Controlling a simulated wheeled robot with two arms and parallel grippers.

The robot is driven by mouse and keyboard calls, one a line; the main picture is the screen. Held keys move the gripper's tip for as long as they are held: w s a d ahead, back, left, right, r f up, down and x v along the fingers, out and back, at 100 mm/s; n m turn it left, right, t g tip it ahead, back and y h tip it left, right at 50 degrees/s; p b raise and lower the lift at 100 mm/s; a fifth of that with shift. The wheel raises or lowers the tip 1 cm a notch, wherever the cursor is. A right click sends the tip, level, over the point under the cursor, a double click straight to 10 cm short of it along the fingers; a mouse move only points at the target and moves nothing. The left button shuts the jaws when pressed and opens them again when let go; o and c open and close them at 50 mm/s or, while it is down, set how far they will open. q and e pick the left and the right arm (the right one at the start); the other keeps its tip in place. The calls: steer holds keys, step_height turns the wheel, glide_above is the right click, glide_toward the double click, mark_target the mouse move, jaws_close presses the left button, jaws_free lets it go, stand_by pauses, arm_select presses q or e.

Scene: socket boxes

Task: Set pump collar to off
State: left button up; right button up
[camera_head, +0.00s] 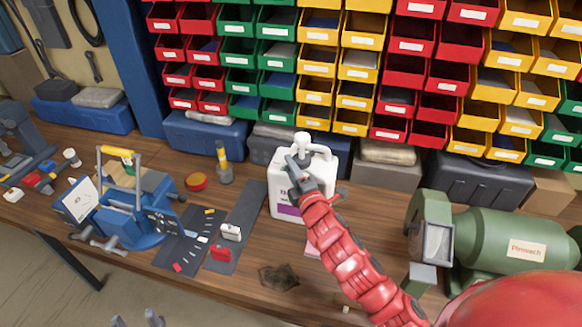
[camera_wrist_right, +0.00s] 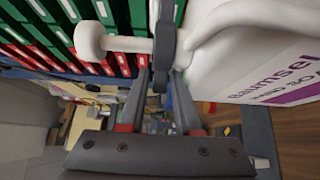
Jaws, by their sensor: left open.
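A white pump jug (camera_head: 288,197) with a purple label stands on the bench in the middle of the head view. Its white pump head (camera_head: 301,138) is on top. In the right wrist view the white pump nozzle (camera_wrist_right: 105,43) points left and a dark grey collar (camera_wrist_right: 165,40) sits around the pump neck. My right gripper (camera_head: 291,160) is at the pump; its fingers (camera_wrist_right: 161,78) are apart on either side of the collar's lower part, contact unclear. My left gripper (camera_head: 138,319) is open and empty at the bottom edge, far from the jug.
A green machine (camera_head: 510,240) stands right of the jug. A blue device (camera_head: 140,215), a dark mat (camera_head: 185,240) with small parts, and a yellow-handled tool (camera_head: 223,165) stand to the left. Bins (camera_head: 360,65) and cases (camera_head: 205,133) line the back.

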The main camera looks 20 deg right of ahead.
jaws_close()
